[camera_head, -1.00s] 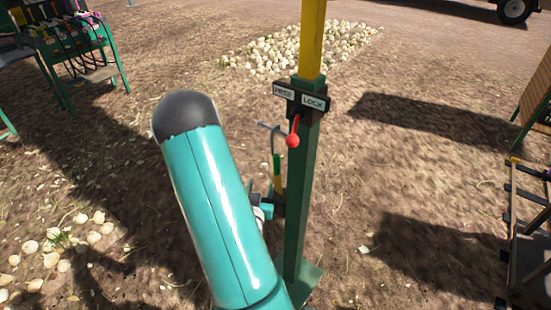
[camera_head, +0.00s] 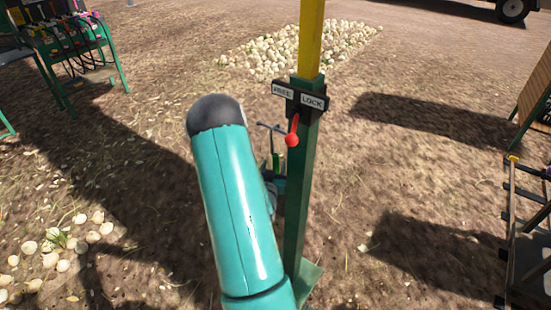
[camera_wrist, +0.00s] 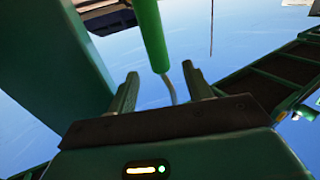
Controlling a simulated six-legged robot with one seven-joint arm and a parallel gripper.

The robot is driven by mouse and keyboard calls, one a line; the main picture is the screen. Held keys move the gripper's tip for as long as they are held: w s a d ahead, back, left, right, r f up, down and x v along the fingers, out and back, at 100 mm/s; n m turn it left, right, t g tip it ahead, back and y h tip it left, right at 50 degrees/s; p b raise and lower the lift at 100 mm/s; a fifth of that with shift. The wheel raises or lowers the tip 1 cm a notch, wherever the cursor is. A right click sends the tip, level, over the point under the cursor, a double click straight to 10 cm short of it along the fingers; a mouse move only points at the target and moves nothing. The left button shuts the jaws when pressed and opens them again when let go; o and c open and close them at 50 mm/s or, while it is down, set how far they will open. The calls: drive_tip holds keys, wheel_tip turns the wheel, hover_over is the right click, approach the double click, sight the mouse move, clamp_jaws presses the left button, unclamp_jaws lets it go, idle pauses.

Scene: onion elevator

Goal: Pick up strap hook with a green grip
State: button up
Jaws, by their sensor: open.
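The strap hook's green grip (camera_wrist: 152,35) shows at the top middle of the wrist view, with a thin bent metal rod (camera_wrist: 171,88) running from it. My gripper (camera_wrist: 163,86) is open, with one finger on each side of the rod in the picture. I cannot tell whether the rod lies between the fingers or beyond them; the fingers are not closed on it. In the head view a thin metal and green tool (camera_head: 276,158), apparently the hook, shows between my teal arm and the post. My gripper is mostly hidden there.
A green and yellow post (camera_head: 299,190) with a FREE/LOCK plate and red-knobbed lever (camera_head: 293,132) stands right beside my arm. A green rack (camera_head: 75,42) stands at the left, a ladder-like frame (camera_head: 528,215) at the right. Onions (camera_head: 296,45) lie behind; open dirt surrounds the post.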

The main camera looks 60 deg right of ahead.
drive_tip(key=x, duration=0.2)
drive_tip(key=shift+w+d, duration=0.1)
drive_tip(key=shift+d, duration=0.25)
clamp_jaws()
drive_tip(key=shift+r, duration=0.25)
